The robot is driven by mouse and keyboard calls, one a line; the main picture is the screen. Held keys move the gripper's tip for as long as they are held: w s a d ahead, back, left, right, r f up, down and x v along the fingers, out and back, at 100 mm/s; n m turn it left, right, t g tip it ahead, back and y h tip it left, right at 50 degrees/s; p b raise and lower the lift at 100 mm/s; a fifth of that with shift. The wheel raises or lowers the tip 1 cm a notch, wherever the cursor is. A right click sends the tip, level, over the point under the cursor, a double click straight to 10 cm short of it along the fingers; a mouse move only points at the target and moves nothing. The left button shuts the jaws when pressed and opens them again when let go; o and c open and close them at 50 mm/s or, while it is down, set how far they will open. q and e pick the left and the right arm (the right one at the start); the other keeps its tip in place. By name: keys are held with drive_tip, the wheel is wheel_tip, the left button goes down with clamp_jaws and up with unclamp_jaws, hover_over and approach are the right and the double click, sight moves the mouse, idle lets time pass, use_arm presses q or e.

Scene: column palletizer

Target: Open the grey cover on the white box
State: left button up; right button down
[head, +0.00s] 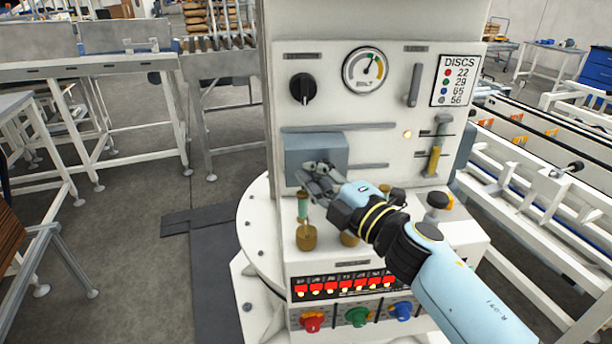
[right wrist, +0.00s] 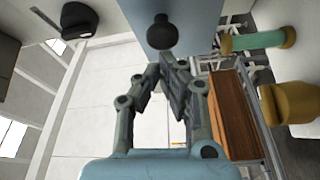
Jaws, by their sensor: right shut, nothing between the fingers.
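The grey cover (head: 316,148) is a blue-grey block on the front of the white box (head: 340,120), below the gauge. It looks closed, its front face hiding whatever is behind it. My right gripper (head: 312,172) is at the cover's lower edge, in front of it; I cannot tell whether they touch. In the right wrist view the cover (right wrist: 205,16) is at the top, with a round black knob (right wrist: 175,36) just beyond the fingers. The right fingers (right wrist: 172,62) are shut with nothing between them. My left gripper is not in view.
A black rotary knob (head: 303,88), a gauge (head: 365,70) and a yellow-handled lever (head: 435,158) are on the panel. A brass weight (head: 306,236) with a green stem stands below the gripper. Red, green and blue knobs sit lower. Conveyors flank the box.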

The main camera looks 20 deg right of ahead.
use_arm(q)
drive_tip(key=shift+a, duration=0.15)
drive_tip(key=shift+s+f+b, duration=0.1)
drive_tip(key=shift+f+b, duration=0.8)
use_arm(e)
drive_tip(key=s+d, duration=0.2)
drive_tip(key=d, duration=0.9)
drive_tip(key=shift+s, duration=0.1)
